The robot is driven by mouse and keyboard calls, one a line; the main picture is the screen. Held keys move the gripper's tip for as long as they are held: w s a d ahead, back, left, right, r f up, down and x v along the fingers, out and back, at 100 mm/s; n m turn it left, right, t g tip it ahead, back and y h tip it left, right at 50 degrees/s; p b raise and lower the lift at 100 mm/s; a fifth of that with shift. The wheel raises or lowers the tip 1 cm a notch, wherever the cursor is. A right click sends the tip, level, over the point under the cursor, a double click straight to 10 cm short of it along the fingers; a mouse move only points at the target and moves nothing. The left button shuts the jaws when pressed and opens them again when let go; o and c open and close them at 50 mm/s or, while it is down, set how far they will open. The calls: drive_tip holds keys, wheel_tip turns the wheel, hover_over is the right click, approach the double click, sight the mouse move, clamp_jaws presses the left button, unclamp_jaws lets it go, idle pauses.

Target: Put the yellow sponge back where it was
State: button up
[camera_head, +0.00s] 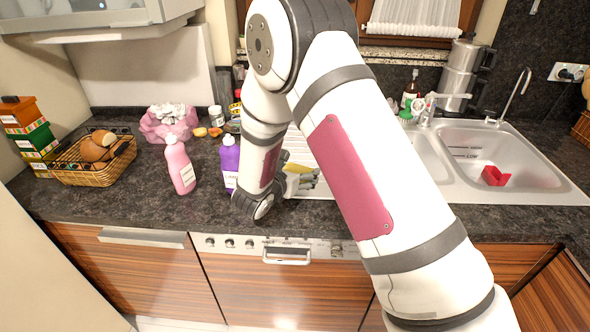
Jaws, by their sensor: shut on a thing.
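My gripper (303,181) is low over the drainboard beside the sink, partly hidden behind my own arm. It is shut on the yellow sponge (298,168), of which only a small yellow part shows next to the fingers. Whether the sponge touches the surface below cannot be told from this view.
A purple bottle (229,163) stands just left of my gripper, and a pink bottle (179,165) farther left. A wicker basket (92,173) of bread is at the left. The sink (527,150) at the right holds a red item (495,176). Dark counter (130,205) is clear in front.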

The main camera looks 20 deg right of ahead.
sight(294, 169)
drive_tip(key=w, duration=0.6)
drive_tip(key=shift+d+f, duration=0.25)
drive_tip(key=shift+d, duration=0.15)
drive_tip(key=shift+w+f, duration=0.15)
drive_tip(key=shift+f, duration=0.75)
drive_tip(key=shift+w+f, duration=0.1)
drive_tip(key=shift+f, duration=0.8)
drive_tip(key=o, duration=1)
drive_tip(key=shift+f, duration=0.1)
drive_tip(key=shift+o, duration=0.2)
drive_tip(key=shift+s+a, duration=0.1)
drive_tip(key=v, duration=1.2)
